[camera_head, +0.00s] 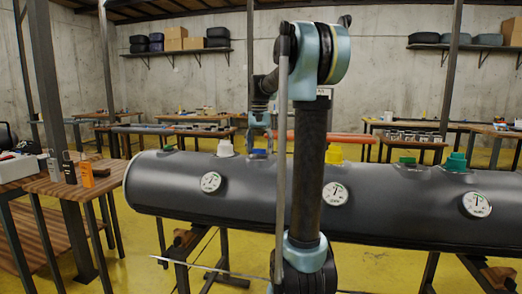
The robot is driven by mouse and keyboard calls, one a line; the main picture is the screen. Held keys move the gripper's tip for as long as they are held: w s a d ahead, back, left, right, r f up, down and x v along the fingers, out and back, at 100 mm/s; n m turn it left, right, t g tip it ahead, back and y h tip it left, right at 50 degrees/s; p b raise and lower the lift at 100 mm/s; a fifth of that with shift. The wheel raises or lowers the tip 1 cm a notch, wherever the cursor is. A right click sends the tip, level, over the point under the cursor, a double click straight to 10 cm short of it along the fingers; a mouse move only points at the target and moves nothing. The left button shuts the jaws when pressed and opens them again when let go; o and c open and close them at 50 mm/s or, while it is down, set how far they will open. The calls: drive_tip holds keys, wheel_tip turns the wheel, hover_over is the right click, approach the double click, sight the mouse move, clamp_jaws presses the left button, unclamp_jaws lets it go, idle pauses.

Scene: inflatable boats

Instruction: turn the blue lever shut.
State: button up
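A long dark grey inflatable tube (160,189) lies across the view on stands. On its top, a small blue valve part (258,154) sits between a white fitting (225,148) and a yellow one (334,154). It may be the blue lever, but its handle shape and angle are too small to tell. My gripper (260,138) seems to point down just above this blue part, behind my own arm. I cannot tell whether it touches it. Its fingers are small and partly hidden, so open or shut is unclear.
Green fittings (456,162) stand farther right on the tube. Round white gauges (335,194) sit on its near side. A wooden table (88,187) with small bottles (68,168) stands at the left. More tables and loaded wall shelves are behind.

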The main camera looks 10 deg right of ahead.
idle(0.3)
wheel_tip(320, 180, up, 12)
idle(0.6)
drive_tip(key=s+d+f+n+t, duration=0.2)
drive_tip(key=s+f+n, duration=0.2)
drive_tip(key=s+f, duration=3.1)
drive_tip(key=shift+s+f+n, duration=0.3)
drive_tip(key=shift+f+n, duration=0.1)
drive_tip(key=shift+f, duration=0.45)
